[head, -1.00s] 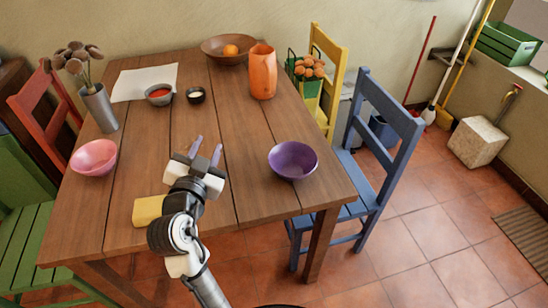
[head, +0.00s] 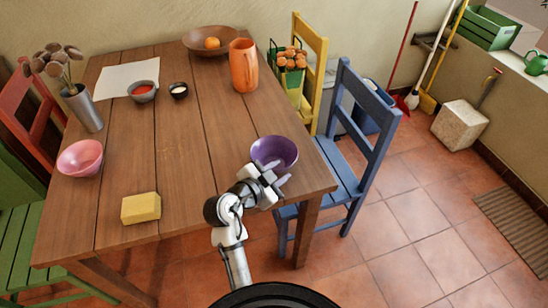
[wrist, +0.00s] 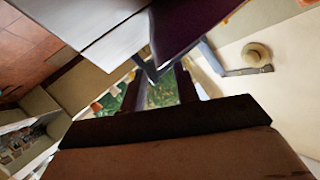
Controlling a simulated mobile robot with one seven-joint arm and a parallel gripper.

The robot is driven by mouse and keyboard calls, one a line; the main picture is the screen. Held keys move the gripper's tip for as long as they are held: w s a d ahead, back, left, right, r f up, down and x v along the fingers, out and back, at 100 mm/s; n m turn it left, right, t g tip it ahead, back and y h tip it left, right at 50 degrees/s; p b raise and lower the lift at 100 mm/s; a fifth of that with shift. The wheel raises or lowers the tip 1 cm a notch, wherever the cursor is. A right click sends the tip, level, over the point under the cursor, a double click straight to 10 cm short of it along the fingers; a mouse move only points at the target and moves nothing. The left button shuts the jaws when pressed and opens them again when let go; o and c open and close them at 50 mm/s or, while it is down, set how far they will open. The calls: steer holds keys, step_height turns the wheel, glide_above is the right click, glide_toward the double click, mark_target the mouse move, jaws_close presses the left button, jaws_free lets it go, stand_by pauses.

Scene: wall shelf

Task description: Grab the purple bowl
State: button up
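The purple bowl (head: 274,151) stands upright near the table's right front corner; it looks empty. My gripper (head: 274,175) is at the bowl's near side, its fingers close to the near rim and covering part of it. The fingers look spread apart; I cannot tell whether they touch the bowl. In the wrist view a dark purple surface (wrist: 188,22) fills the top middle, very close to the camera.
The wooden table (head: 190,130) also holds a yellow block (head: 141,208), a pink bowl (head: 80,158), small bowls, an orange pitcher (head: 243,66) and a vase (head: 84,108). A blue chair (head: 362,135) stands close at the table's right side.

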steer(key=p+x, duration=0.1)
steer(key=x, duration=0.3)
steer(key=shift+w+d+f+p, duration=0.1)
steer(key=shift+w+f+p, duration=0.15)
steer(key=shift+w+p, duration=0.15)
steer(key=shift+s, duration=0.1)
jaws_close()
